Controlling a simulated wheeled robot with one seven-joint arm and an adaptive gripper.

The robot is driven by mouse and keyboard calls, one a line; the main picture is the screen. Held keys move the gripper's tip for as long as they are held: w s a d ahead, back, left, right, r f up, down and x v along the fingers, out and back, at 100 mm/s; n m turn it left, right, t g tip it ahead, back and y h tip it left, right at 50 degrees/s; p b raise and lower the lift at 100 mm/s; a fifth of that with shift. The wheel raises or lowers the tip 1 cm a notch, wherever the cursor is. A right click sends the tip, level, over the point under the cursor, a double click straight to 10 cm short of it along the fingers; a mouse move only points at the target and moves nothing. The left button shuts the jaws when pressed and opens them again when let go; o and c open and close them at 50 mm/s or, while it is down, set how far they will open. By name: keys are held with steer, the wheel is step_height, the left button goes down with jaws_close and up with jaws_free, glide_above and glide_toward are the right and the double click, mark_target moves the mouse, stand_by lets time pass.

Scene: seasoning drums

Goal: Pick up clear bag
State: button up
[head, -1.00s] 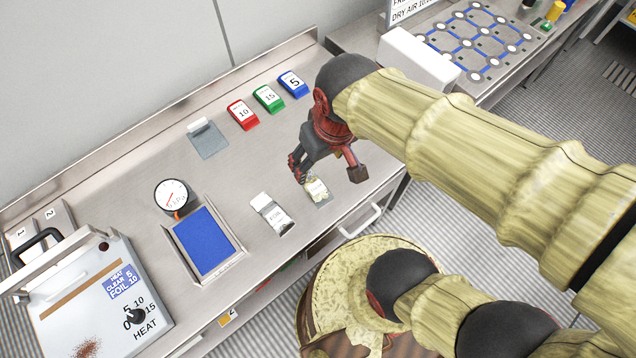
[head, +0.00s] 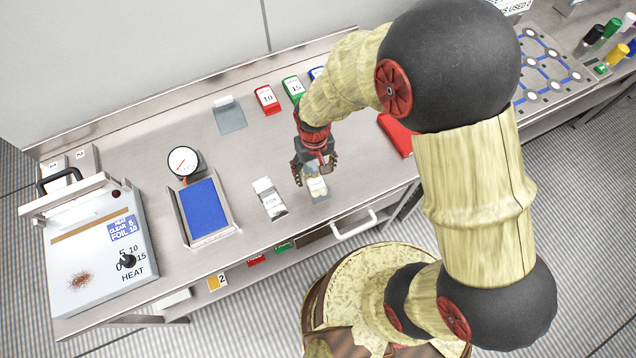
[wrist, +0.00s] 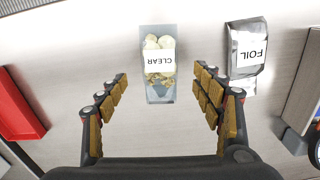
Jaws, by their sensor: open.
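The clear bag (wrist: 158,82) lies on the steel table, with a white label reading CLEAR and pale contents. In the wrist view it is straight ahead, between the lines of my open fingers. My gripper (wrist: 160,90) is open and empty, its padded fingers spread wider than the bag. In the head view my gripper (head: 315,178) points down over the clear bag (head: 317,188), and its fingers partly hide the bag. I cannot tell the exact height of the fingertips above the table.
A silver foil bag (wrist: 247,57) lies to the right of the clear bag in the wrist view. A blue-topped tray (head: 205,208), a dial gauge (head: 183,161) and a heat sealer (head: 100,250) stand farther left. A red object (head: 396,135) lies to the right.

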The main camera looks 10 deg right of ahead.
mark_target(316, 182)
steer(key=shift+s+d+f, duration=0.1)
steer(key=shift+s+f, duration=0.1)
steer(key=shift+f, duration=0.5)
steer(key=shift+f+b, duration=0.4)
steer(key=shift+f, duration=1.6)
steer(key=shift+s, duration=0.1)
steer(key=c, duration=0.3)
steer(key=c, duration=0.4)
steer(key=shift+c, duration=0.4)
